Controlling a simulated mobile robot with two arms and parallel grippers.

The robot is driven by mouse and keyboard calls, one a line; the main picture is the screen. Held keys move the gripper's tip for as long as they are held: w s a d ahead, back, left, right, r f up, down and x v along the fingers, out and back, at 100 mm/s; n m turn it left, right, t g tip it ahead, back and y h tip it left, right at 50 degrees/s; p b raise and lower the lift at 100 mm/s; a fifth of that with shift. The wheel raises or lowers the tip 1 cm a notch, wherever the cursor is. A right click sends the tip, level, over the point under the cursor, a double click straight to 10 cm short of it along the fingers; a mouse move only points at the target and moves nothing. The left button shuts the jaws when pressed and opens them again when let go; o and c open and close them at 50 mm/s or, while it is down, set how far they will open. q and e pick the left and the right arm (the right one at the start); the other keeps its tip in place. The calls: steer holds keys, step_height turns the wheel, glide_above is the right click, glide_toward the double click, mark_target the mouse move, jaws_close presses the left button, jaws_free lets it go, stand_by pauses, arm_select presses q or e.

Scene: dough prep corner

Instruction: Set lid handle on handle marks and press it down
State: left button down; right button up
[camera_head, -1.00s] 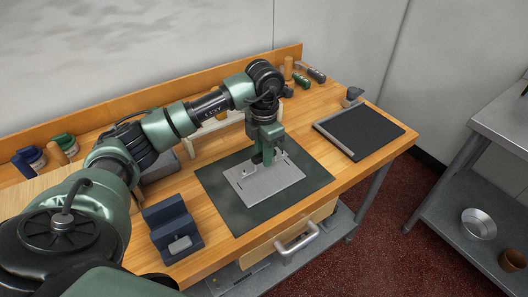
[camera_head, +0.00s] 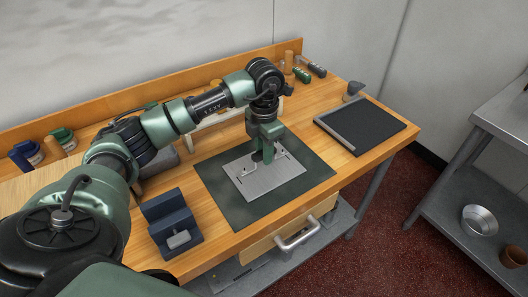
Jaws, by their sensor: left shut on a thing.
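The lid (camera_head: 272,184) is a light grey flat plate with dark marks. It lies on a dark green mat (camera_head: 229,206) in the middle of the bench. My left gripper (camera_head: 262,161) points down over the back half of the lid. It is shut on a small pale handle (camera_head: 250,166), which shows just left of the fingers at the lid's surface. Whether the handle touches the lid or sits on its marks I cannot tell, as the fingers hide part of it. My right gripper is not in view.
A dark blue stepped block (camera_head: 171,221) with a grey piece stands left of the mat. A dark board (camera_head: 362,128) with a grey edge bar lies at the right. Jars and tools stand along the back. A metal shelf unit (camera_head: 470,200) is at the far right.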

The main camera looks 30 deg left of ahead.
arm_select(q)
steer(key=shift+f+b, duration=0.95)
steer(key=shift+f, duration=0.35)
steer(key=c, duration=1.2)
jaws_free()
steer(key=shift+o, duration=0.2)
steer(key=shift+r, duration=0.1)
steer(key=shift+r+p, duration=2.7)
steer(key=shift+r, duration=1.3)
steer(key=shift+s+f, duration=0.1)
steer(key=shift+f, duration=0.05)
